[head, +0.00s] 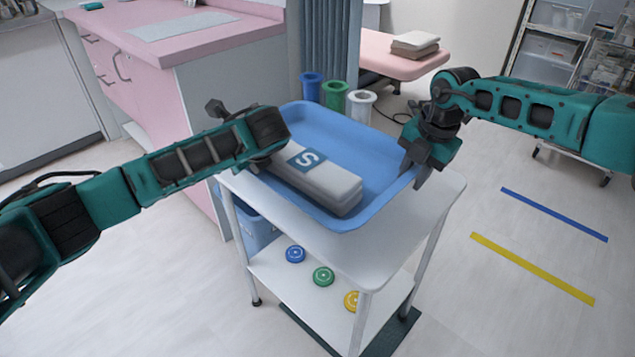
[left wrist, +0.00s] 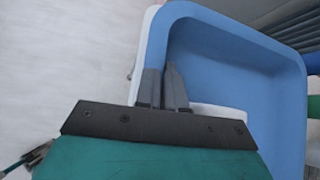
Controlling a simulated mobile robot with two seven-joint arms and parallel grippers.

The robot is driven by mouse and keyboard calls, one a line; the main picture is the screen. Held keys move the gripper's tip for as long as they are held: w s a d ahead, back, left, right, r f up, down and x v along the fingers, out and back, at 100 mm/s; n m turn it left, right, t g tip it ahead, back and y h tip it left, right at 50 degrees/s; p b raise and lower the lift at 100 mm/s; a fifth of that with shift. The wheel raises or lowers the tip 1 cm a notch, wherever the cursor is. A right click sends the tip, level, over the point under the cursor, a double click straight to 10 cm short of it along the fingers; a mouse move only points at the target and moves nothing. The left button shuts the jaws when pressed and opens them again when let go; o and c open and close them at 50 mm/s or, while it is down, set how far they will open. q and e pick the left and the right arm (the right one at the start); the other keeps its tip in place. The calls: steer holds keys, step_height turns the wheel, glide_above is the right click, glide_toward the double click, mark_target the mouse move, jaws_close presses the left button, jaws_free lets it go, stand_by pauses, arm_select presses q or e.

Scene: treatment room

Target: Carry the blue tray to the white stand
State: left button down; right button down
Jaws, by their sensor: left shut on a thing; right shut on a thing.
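The blue tray (head: 375,150) is over the top of a white two-level stand (head: 425,222); I cannot tell whether it rests there or hangs slightly above. A pale grey packet (head: 335,188) with a blue "S" label lies in the tray. My left gripper (head: 258,163) is at the tray's left rim, its fingertips mostly hidden by its own wrist. In the left wrist view its fingers (left wrist: 165,90) are closed across the rim of the tray (left wrist: 230,60). My right gripper (head: 417,168) is shut on the right rim.
Blue (head: 311,87), green (head: 335,94) and white (head: 361,106) containers stand behind the tray. Coloured discs (head: 323,276) lie on the lower shelf, beside a blue bin (head: 258,232). A pink counter (head: 180,40) is at left, a pink couch (head: 385,55) behind. Floor at right is clear, with blue and yellow strips.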

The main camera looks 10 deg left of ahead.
mark_target(403, 202)
arm_select(q)
steer(key=shift+d+f, duration=0.1)
steer(key=shift+d, duration=0.05)
arm_select(e)
steer(key=shift+a+f, duration=0.1)
